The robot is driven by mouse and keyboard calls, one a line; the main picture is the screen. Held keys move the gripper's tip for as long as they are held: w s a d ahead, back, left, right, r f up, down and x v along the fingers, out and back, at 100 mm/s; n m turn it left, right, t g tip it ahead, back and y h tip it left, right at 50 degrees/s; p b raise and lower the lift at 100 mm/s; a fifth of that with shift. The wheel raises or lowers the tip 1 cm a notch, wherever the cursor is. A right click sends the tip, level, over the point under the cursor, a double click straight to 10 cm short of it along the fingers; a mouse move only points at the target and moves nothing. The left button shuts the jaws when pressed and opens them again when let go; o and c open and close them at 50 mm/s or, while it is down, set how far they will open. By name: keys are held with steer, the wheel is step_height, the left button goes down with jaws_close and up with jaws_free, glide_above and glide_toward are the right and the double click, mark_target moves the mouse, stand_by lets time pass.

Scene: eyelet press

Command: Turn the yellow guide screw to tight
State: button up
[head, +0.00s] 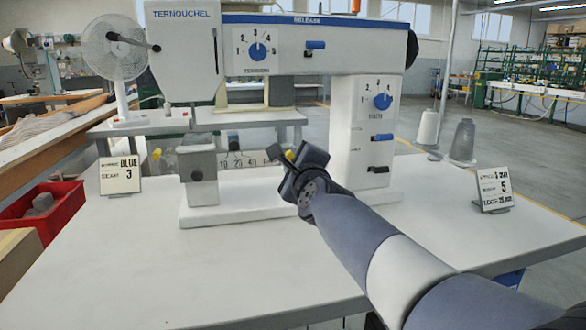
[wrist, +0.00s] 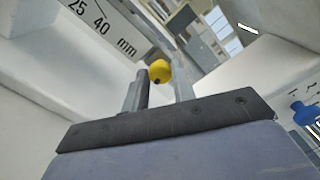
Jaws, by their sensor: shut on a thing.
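The yellow guide screw (head: 290,155) shows as a small yellow knob at my gripper's tip, beside the ruler scale on the white press. In the wrist view the yellow knob (wrist: 160,71) sits between the two fingers of my gripper (wrist: 162,85), near their tips. My gripper (head: 280,153) is shut on the yellow screw. The ruler scale (head: 243,162) runs behind it, with marks that read 25, 40 and mm in the wrist view. The screw's shaft and any tight or loose marking are hidden.
The press (head: 365,130) has a blue tension dial (head: 257,51), another blue dial (head: 382,101) and a grey block (head: 197,162) left of my gripper. Cards stand on the table at left (head: 120,175) and right (head: 494,190). The front table surface (head: 200,275) is clear.

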steer(key=shift+m+b, duration=0.3)
steer(key=shift+m, duration=1.2)
steer(key=o, duration=1)
steer(key=shift+s, duration=0.1)
steer(key=shift+p+v, duration=0.5)
steer(key=shift+v, duration=4.75)
